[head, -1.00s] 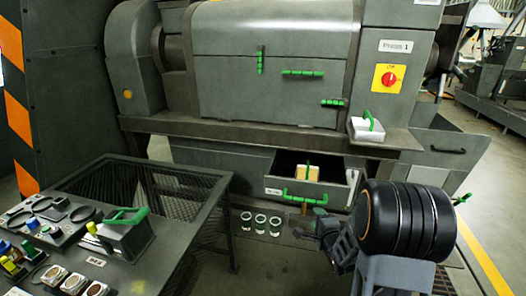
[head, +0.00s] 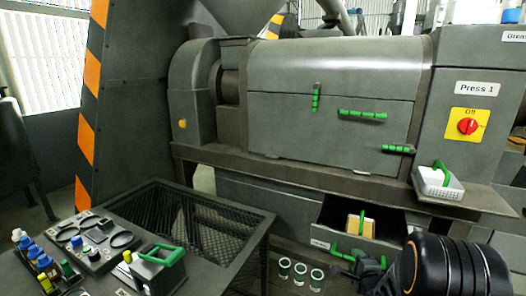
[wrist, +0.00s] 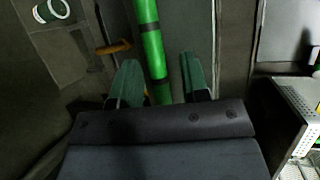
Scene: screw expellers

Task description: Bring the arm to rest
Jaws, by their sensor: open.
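My gripper (wrist: 160,82) is open in the wrist view, its two dark green fingers apart. A bright green bar with dark bands (wrist: 150,45) runs between the fingers; it looks like the drawer handle, and I cannot tell whether the fingers touch it. In the head view my gripper (head: 362,268) is low, just by the green handle (head: 350,254) of the pulled-out drawer (head: 322,240). A yellowish block (head: 361,225) stands in the drawer. My black wrist and arm hide the lower right.
Press 1 (head: 292,105) stands behind, with green handles and a red switch (head: 467,126). A white basket (head: 438,187) sits on its right ledge. White-rimmed cups (head: 300,271) stand left of my gripper. A mesh-sided table (head: 215,205) with bottles and a green-handled box (head: 160,270) is at left.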

